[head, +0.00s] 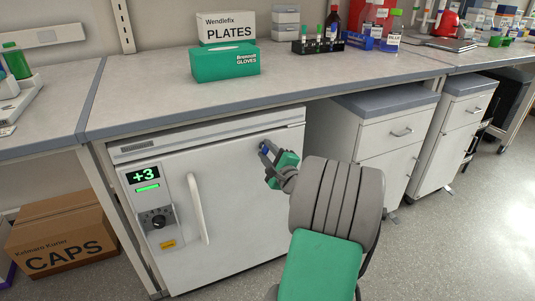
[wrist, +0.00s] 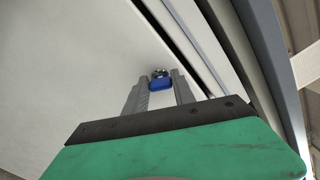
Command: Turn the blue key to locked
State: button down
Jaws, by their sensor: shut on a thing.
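The blue key (wrist: 159,84) sits in a round metal lock (wrist: 160,73) on the fridge door, seen in the wrist view between my fingertips. In the head view the key (head: 265,151) is a small blue spot at the door's upper right. My gripper (head: 267,154) reaches the door there and is shut on the key; it also shows in the wrist view (wrist: 160,87). The white fridge (head: 235,210) stands under the bench with its door closed. Any lock markings are too small or hidden to read.
The fridge has a vertical handle (head: 198,208), a dial (head: 157,219) and a green display (head: 143,176). The bench top (head: 150,95) overhangs just above my gripper. A drawer cabinet (head: 385,125) stands to the right. A cardboard box (head: 62,235) sits on the floor at left.

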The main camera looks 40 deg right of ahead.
jog(key=n+b, duration=0.2)
jog(key=n, duration=0.3)
jog(key=shift+f, duration=0.15)
jog(key=shift+n, duration=0.4)
jog(key=c, duration=1)
grip_release()
jog(key=shift+c, duration=0.2)
jog(key=v, duration=0.7)
jog(key=shift+s+a+p, duration=0.2)
jog(key=shift+s+p, duration=0.2)
